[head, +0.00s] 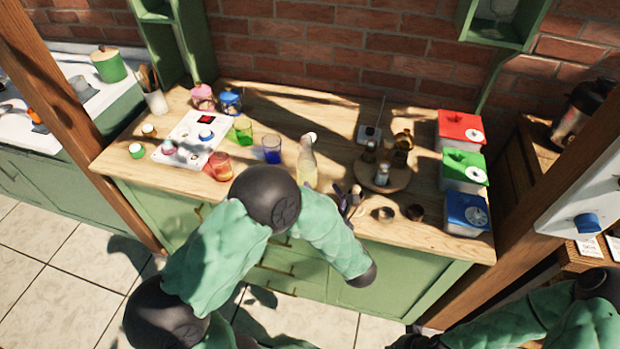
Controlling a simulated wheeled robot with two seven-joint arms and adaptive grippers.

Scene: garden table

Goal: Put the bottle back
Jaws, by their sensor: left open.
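A clear bottle (307,168) with pale yellow contents and a light cap stands upright near the middle of the wooden counter (290,110). To its right is a round wooden board (397,178) with several small bottles, including a pale-labelled one (382,174). My left arm reaches over the counter's front edge. The dark fingers of my left gripper (348,197) show just right of the clear bottle, apart and with nothing seen between them. The forearm partly hides the gripper. My right gripper is out of view; only parts of that arm show at the lower right.
A blue glass (272,150), a green glass (243,130) and a red glass (220,166) stand left of the bottle. Red (461,130), green (463,170) and blue (467,214) containers line the right end. Two small dark cups (383,213) sit near the front edge.

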